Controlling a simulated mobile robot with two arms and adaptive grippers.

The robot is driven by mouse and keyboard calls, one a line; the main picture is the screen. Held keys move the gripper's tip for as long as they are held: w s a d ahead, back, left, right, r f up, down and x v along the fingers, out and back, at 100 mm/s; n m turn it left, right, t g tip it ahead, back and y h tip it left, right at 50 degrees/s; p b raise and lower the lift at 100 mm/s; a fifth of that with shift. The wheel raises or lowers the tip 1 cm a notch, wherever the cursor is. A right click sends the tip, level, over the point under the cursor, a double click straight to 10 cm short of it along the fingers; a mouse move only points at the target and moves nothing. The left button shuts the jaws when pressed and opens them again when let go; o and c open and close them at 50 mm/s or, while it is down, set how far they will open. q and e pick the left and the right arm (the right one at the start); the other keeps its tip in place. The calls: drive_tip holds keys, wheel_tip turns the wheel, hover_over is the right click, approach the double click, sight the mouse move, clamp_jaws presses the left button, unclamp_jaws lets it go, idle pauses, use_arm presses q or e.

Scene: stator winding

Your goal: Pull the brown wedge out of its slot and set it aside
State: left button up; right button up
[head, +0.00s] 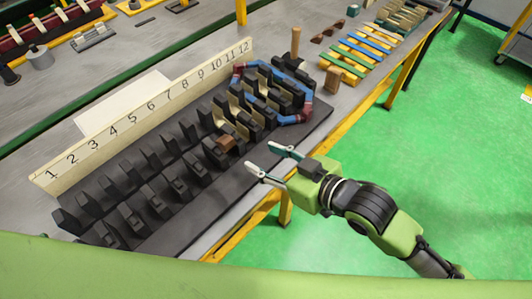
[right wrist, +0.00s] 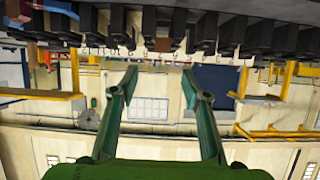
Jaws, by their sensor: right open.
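The brown wedge (head: 226,143) sits among the black blocks of the stator model (head: 190,190), at the front row, below the number 8 to 9 part of the ruler. It also shows as a small brown block in the right wrist view (right wrist: 163,45), upside down among the dark teeth. My right gripper (head: 262,159) is open and empty, to the right of the wedge and apart from it, over the front edge of the model. In the right wrist view its two fingers (right wrist: 159,76) are spread, with the wedge beyond the gap between them. My left gripper is not in view.
A numbered ruler board (head: 150,115) stands behind the model. Red and blue coils (head: 296,119) lie around the blocks at the right end. A wooden-handled tool (head: 295,42), a small wooden block (head: 333,79) and coloured strips (head: 362,52) lie farther right. The bench's bare top shows around them.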

sight(228, 141)
drive_tip(key=shift+s+a+r, duration=0.15)
drive_tip(key=shift+r, duration=0.05)
drive_tip(key=shift+a, duration=0.1)
drive_tip(key=p+x, duration=0.2)
drive_tip(key=x, duration=1.1)
drive_tip(key=shift+a+f+p, duration=0.1)
drive_tip(key=shift+a+p, duration=0.2)
drive_tip(key=c, duration=1.2)
